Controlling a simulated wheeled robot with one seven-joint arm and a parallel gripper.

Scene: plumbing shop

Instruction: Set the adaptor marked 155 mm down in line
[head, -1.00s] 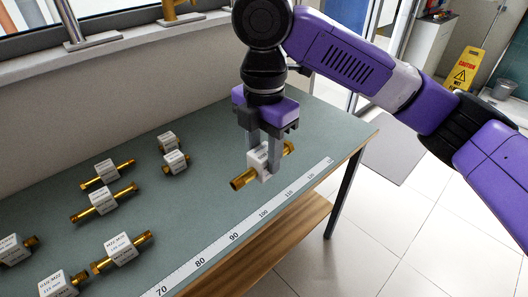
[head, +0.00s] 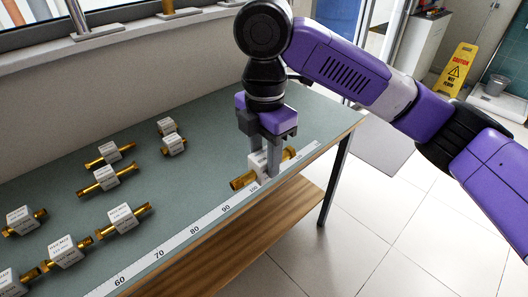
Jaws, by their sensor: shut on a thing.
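My gripper (head: 265,168) is shut on a brass adaptor (head: 243,181) with a white block label around its middle. The adaptor is low over the right part of the table, beside the printed ruler strip (head: 194,230) and close to its 100 mark. I cannot tell whether it touches the table. The marking on its label is too small to read, and the fingers hide part of the block. Several other labelled brass adaptors, such as this one (head: 123,218), lie on the left part of the table.
The green table top (head: 205,128) has free room between the held adaptor and the others. Its front edge runs just beyond the ruler, with a wooden shelf (head: 240,235) below. A wall and window sill stand behind. A yellow caution sign (head: 456,68) stands on the floor.

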